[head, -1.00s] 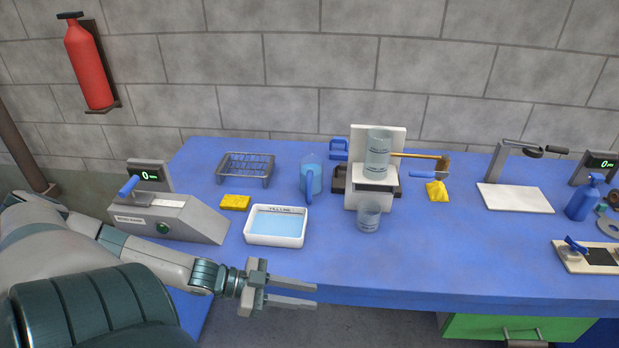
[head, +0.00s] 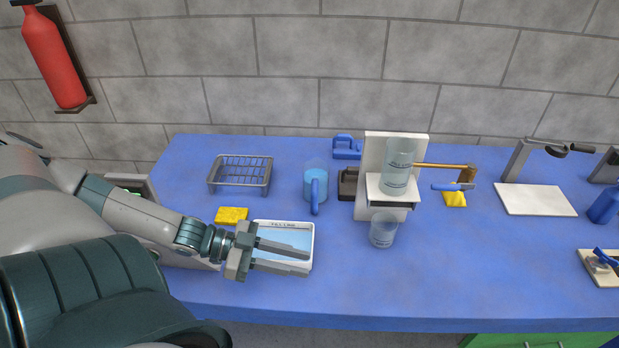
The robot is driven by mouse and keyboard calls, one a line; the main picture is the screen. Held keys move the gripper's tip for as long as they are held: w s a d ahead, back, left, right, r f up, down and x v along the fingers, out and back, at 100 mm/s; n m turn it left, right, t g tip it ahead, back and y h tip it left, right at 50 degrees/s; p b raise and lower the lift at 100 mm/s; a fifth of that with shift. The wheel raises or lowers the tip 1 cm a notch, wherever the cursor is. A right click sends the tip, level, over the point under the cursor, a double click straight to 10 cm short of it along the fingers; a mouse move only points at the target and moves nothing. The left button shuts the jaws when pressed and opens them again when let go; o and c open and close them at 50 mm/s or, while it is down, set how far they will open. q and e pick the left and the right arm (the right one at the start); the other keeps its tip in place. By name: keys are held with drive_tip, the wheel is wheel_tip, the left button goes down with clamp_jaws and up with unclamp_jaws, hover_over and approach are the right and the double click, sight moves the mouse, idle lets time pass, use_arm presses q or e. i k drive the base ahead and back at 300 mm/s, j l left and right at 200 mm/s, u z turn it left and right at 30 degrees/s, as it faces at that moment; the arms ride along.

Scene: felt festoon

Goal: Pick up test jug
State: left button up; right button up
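The test jug (head: 316,182) appears to be the clear jug with blue contents and a blue handle facing me. It stands upright on the blue bench, left of the white stand. My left gripper (head: 305,262) comes in from the left, its two fingers parallel with a gap between them, open and empty. It is over the front part of the white tray of blue liquid (head: 312,232), in front of the jug and apart from it. My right gripper is not in view.
A wire rack (head: 240,174) and yellow sponge (head: 231,215) lie left of the jug. The white stand (head: 418,150) holds a clear cylinder (head: 399,166); a clear beaker (head: 383,230) stands before it.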

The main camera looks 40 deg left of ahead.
sight(316, 172)
drive_tip(key=i+j, duration=0.15)
drive_tip(key=j, duration=0.2)
drive_tip(key=i+j, duration=0.15)
drive_tip(key=j, duration=0.25)
drive_tip(key=i+j, duration=0.15)
drive_tip(key=j, duration=0.2)
